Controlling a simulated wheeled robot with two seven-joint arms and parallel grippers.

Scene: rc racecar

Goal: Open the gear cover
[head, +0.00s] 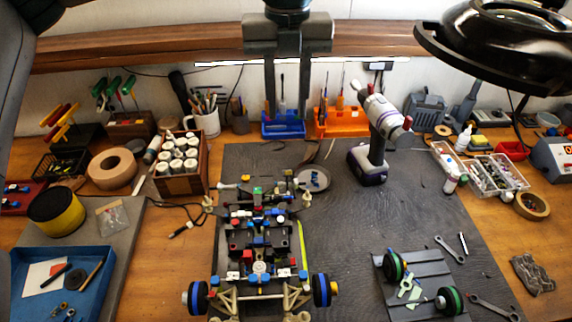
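The RC car chassis (262,240) sits on the dark mat at the centre, its blue-rimmed wheels towards the near edge. It is crowded with small red, blue, yellow and black parts. I cannot tell for certain which part is the gear cover. My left gripper (287,118) hangs in from the top centre, beyond the far end of the car. Its two fingers point down and stand apart with nothing between them. It is not touching the car. My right gripper is not in view.
An electric screwdriver (376,135) stands right of the car's far end. A small round dish (313,180) lies beside the car. A grey tray (425,290) with green wheels is at the near right, a blue tray (105,262) at the near left. The mat right of the car is mostly clear.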

